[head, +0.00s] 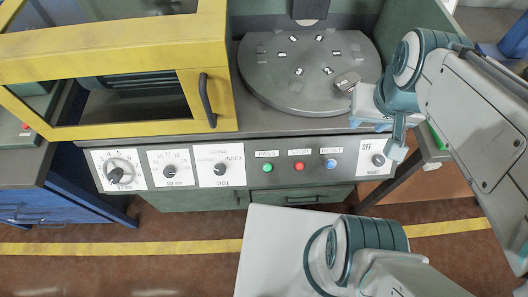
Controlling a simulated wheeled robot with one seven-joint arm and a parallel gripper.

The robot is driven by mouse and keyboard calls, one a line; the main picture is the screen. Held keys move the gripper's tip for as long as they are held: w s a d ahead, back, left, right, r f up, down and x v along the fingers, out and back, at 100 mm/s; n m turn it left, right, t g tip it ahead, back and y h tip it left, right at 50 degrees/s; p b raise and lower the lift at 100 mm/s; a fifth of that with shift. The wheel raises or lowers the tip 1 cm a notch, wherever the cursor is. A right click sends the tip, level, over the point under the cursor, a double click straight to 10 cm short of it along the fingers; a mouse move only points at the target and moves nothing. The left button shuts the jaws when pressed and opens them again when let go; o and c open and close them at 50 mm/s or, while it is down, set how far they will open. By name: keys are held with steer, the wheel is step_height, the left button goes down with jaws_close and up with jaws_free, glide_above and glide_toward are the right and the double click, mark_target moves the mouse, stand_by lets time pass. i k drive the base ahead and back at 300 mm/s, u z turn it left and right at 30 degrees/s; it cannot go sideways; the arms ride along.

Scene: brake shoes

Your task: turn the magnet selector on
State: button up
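The magnet selector (378,160) is a small dark round knob on a white plate at the right end of the front control panel. "OFF" is printed at its upper left, and small lettering sits below it. The upper right of the plate is covered by my gripper, so any lettering there is hidden. The knob's pointing direction is too small to tell. My gripper (396,151) hangs down just right of and above the knob, with its tip close to it. I cannot tell whether it touches the knob, or whether its fingers are open or shut.
Other selector knobs (220,168) and green, red and blue buttons (299,166) line the panel to the left. Above is a round grey table (300,95) with several small metal parts. A yellow-framed guard door (150,131) with a black handle stands left.

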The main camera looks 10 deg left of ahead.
mark_target(378, 160)
steer(key=k, duration=0.9)
steer(key=u, duration=0.25)
steer(key=i, duration=0.85)
steer(key=z, duration=1.05)
steer(key=k, duration=0.45)
steer(key=u, duration=0.5)
